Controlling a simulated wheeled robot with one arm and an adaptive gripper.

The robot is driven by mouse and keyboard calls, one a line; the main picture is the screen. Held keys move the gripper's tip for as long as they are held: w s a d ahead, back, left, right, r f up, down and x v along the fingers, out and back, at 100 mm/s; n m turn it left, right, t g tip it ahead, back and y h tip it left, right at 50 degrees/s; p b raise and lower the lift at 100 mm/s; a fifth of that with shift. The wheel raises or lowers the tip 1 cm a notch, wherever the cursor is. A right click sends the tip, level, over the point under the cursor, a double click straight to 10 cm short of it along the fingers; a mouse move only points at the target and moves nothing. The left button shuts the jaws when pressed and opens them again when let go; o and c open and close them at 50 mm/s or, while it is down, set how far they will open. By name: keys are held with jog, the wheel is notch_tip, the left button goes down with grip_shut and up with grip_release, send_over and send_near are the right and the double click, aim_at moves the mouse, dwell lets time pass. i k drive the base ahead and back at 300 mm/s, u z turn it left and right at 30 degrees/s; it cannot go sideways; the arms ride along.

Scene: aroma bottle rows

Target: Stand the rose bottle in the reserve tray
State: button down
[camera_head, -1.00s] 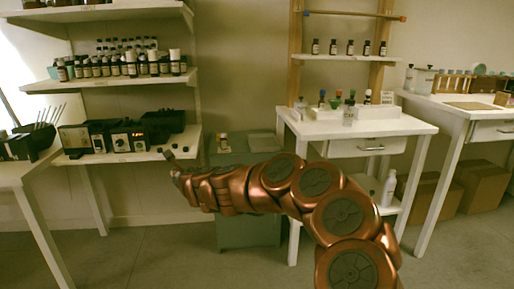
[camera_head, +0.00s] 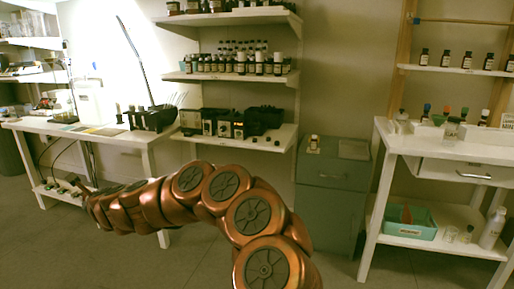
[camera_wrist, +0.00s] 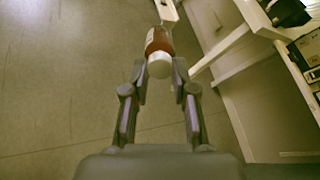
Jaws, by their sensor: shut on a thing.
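My gripper (camera_wrist: 160,70) is shut on a brown bottle (camera_wrist: 158,42) with a white cap in the wrist view. The cap points toward the wrist camera, and part of a pale label shows. I cannot read it, so I cannot confirm it is the rose bottle. In the head view my arm reaches left and my gripper's end is small and dark near the left table. A teal tray (camera_head: 411,232) with a small label, too small to read surely, sits on the lower shelf of the right table. Something brown stands inside; whether this is the reserve tray is unclear.
A white table (camera_head: 120,139) with a lamp stands at left. Wall shelves (camera_head: 230,76) hold rows of dark bottles. A grey-green cabinet (camera_head: 330,190) carries a small bottle (camera_head: 313,143). A white bottle (camera_head: 492,228) stands right of the teal tray. Open floor lies between.

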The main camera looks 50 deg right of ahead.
aim_at(353, 152)
jog(key=u, duration=0.35)
jog(key=i, duration=1)
jog(key=z, duration=2.1)
